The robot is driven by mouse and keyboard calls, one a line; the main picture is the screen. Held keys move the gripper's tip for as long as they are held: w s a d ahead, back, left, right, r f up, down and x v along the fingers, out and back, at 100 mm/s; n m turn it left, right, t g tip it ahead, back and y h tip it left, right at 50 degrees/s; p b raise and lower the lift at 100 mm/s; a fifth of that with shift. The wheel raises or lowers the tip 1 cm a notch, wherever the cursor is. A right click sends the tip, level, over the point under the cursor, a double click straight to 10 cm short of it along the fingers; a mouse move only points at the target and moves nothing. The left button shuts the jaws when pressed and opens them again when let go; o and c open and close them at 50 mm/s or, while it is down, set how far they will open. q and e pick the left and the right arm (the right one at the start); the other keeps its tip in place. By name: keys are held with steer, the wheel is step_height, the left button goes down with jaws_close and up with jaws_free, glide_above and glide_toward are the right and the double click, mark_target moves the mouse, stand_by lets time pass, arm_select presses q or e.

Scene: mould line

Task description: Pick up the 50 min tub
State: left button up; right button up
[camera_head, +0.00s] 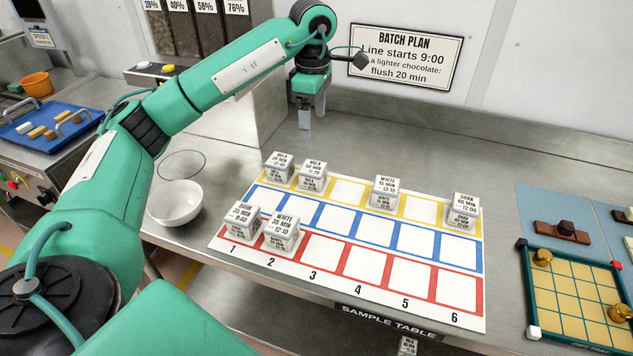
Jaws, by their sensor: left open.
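Several small white tubs with printed lids stand on a numbered mat (411,272). In its yellow back row are two MILK tubs, one in column 1 (279,167) and one in column 2 (313,177), a WHITE tub (384,192) and a DARK tub (463,211). In the red front row are a DARK tub (240,221) and a WHITE tub (283,234). The minutes on the MILK lids are too small to read surely, so I cannot tell which tub is the 50 min one. My left gripper (304,122) is open and empty, above and behind the MILK tubs. My right gripper is out of view.
A white bowl (175,203) stands left of the mat. A batch plan sign (404,54) hangs on the back wall. A green-framed grid board (571,297) lies at the right. Another tub (407,346) shows below the table's front edge. The mat's blue middle row is empty.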

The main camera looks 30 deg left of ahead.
mark_target(314, 168)
arm_select(q)
step_height(314, 168, down, 10)
steer(key=shift+f, duration=0.1)
steer(key=f, duration=0.3)
steer(key=f+p, duration=0.1)
steer(key=shift+s+d+f, duration=0.3)
steer(key=shift+s, duration=0.05)
steer(key=shift+f, duration=0.35)
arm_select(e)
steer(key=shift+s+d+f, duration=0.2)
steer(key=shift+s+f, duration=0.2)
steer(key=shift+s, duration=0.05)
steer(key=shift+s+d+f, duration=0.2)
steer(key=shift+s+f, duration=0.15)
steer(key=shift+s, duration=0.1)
arm_select(q)
steer(key=shift+c, duration=0.5)
steer(key=c, duration=1)
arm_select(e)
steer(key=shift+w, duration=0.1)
